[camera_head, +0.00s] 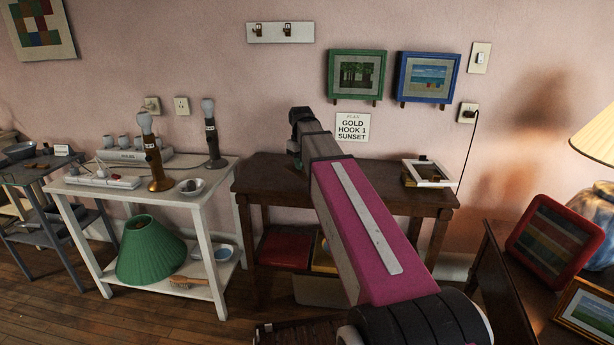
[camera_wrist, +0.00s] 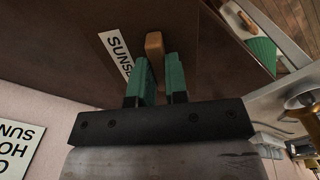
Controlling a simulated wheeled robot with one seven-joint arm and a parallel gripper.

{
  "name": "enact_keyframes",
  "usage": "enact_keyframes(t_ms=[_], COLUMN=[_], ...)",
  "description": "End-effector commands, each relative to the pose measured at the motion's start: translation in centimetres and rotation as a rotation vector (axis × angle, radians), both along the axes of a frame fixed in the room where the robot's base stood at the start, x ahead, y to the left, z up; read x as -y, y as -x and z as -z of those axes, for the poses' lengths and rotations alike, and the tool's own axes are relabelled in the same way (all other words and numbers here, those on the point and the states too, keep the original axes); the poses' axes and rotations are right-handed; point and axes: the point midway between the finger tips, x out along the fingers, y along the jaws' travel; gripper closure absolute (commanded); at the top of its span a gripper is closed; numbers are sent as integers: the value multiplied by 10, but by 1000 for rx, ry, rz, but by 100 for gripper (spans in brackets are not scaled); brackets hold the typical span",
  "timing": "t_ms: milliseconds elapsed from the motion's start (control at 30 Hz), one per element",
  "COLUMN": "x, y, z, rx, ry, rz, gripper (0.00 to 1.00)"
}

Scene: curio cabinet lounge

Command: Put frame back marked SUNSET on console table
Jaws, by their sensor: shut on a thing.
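The frame back (camera_wrist: 119,53) shows in the wrist view as a brown panel with a white label reading "SUNS…". The end of the label is hidden by a fingertip. A tan wooden piece (camera_wrist: 154,44) shows just past my gripper (camera_wrist: 160,62), whose green fingers are shut on it. The panel's edges blend with the dark brown surface behind. The console table (camera_head: 392,198) is dark wood and stands against the wall. In the head view my arm hides most of the gripper above its left part. Whether the panel touches the tabletop I cannot tell.
A white-rimmed frame (camera_head: 430,182) lies on the table's right part. A wall sign (camera_head: 352,127) reads "GOLD HOOK 1 SUNSET". Two framed pictures, green (camera_head: 356,54) and blue (camera_head: 428,57), hang above. A white table (camera_head: 223,185) with lamp bases stands close at left.

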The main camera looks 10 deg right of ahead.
Motion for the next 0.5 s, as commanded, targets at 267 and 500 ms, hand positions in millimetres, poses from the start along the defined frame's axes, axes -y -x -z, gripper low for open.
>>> enact_keyframes(t_ms=[267,500], x=[24,24], y=[-17,-16], z=[17,37], rx=[0,-2], ry=[0,0], rz=[1,0], gripper=[100,100])
